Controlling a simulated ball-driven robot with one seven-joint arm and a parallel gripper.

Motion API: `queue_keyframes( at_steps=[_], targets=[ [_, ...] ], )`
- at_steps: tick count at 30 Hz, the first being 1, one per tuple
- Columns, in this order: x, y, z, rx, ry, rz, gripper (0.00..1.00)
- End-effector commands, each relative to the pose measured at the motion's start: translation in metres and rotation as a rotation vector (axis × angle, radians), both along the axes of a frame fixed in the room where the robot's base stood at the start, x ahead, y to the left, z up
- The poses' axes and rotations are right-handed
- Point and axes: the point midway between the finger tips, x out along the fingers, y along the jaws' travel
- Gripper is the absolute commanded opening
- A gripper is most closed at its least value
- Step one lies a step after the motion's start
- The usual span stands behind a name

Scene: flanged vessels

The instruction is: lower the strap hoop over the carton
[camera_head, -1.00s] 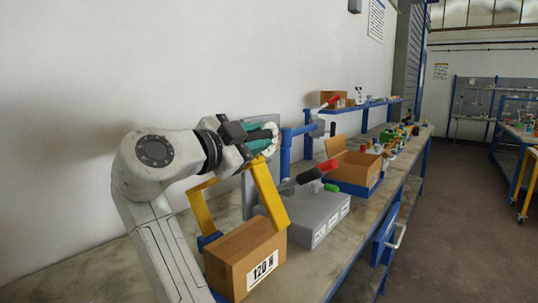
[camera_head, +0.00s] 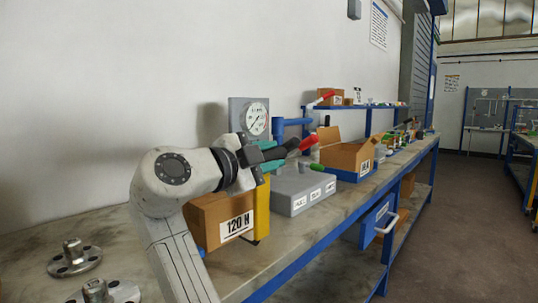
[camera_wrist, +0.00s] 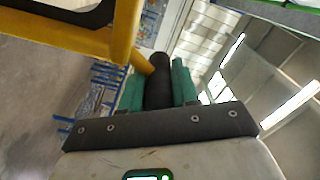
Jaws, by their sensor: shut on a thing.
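The carton (camera_head: 208,222), brown and labelled 120 N, stands on the bench, partly behind my arm. The yellow strap hoop (camera_head: 262,208) shows one upright leg at the carton's right end, reaching down close to the bench. Its other side is hidden, so I cannot tell whether it encircles the carton. In the wrist view the hoop (camera_wrist: 122,30) fills the upper left. My gripper (camera_head: 283,152) is above the carton's right end. In the wrist view its teal fingers are shut on the hoop's black grip (camera_wrist: 158,88).
A grey box (camera_head: 300,188) stands just right of the hoop, with a red-tipped lever (camera_head: 309,143) close behind my gripper. A dial gauge (camera_head: 255,119) stands behind. An open carton (camera_head: 347,155) is farther right. Metal flanges (camera_head: 75,260) lie at the left front.

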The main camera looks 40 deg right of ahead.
Motion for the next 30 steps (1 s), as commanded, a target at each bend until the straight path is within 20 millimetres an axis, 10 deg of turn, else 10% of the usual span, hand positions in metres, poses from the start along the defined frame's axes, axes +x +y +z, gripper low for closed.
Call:
queue_keyframes(
  at_steps=[13,14,18,30],
  targets=[
    [-0.0015,-0.0005,-0.0098,0.009,0.005,-0.008,0.0],
    [-0.0016,-0.0006,-0.0098,0.009,0.005,-0.008,0.32],
    [-0.0013,-0.0006,-0.0093,0.008,0.005,-0.006,0.45],
    [-0.0014,0.0033,-0.0051,0.004,0.001,-0.003,0.54]
  ],
)
